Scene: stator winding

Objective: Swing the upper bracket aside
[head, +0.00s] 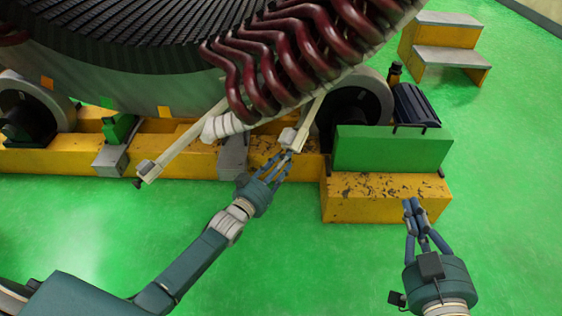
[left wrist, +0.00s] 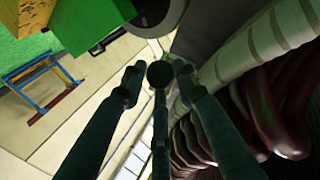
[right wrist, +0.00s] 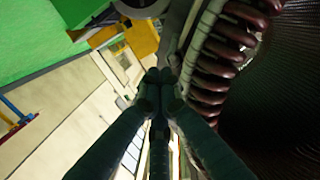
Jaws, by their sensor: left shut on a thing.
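Two pale bar-shaped brackets reach out from below the stator's coils in the head view. One bracket (head: 309,120) slopes down to my left gripper; the other bracket (head: 180,152) slopes down to the left and ends in a small block. I cannot tell for sure which one is called upper. My left gripper (head: 283,158) is shut at the lower end of the nearer bracket. In the left wrist view a dark round knob (left wrist: 160,74) sits between its fingers. My right gripper (head: 414,207) is empty at the right, its fingertips together; they also meet in the right wrist view (right wrist: 160,80).
The big stator (head: 130,75) with dark red coils (head: 270,65) fills the top. A yellow base (head: 385,200) with a green block (head: 390,150) stands right of the left gripper. Yellow steps (head: 440,50) stand at the back right. The green floor in front is clear.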

